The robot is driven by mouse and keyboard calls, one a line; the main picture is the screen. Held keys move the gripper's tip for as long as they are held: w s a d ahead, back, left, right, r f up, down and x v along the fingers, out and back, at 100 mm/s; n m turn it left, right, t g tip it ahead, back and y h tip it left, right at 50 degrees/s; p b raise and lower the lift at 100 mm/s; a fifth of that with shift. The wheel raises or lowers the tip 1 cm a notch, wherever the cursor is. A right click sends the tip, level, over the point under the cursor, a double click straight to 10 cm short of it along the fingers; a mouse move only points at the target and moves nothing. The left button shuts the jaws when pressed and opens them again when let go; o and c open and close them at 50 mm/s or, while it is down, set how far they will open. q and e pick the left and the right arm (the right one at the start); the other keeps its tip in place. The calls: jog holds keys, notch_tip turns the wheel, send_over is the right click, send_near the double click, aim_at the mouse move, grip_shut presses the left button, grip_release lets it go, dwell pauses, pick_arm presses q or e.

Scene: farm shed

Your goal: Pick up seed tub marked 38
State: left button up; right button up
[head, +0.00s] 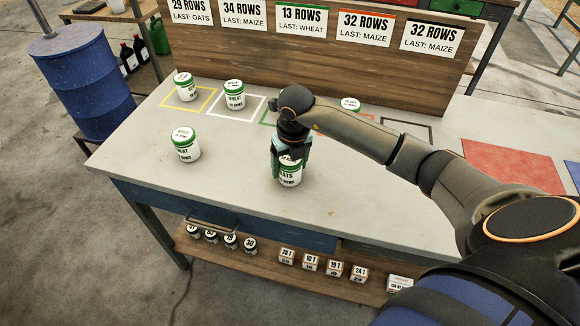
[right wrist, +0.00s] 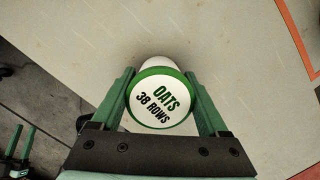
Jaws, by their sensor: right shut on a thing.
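The white seed tub with a green lid (head: 290,174) reads OATS on its side; in the right wrist view its lid (right wrist: 158,103) reads OATS, 38 ROWS. My right gripper (head: 289,163) is over it from above, its green fingers shut on both sides of the tub. The tub is at the front middle of the grey table (head: 225,190); whether its base touches the top I cannot tell. My left gripper (right wrist: 20,132) shows only at the lower left of the right wrist view, with its two green fingers apart and nothing between them.
Another tub (head: 186,146) stands front left. Two tubs stand by the yellow (head: 183,87) and white (head: 234,95) outlines; one (head: 350,104) is partly behind my arm. A board (head: 300,75) with row signs rises at the back. A lower shelf (head: 270,265) holds small jars and boxes.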

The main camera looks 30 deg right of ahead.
jog(key=c, duration=0.4)
jog(key=shift+r, duration=0.15)
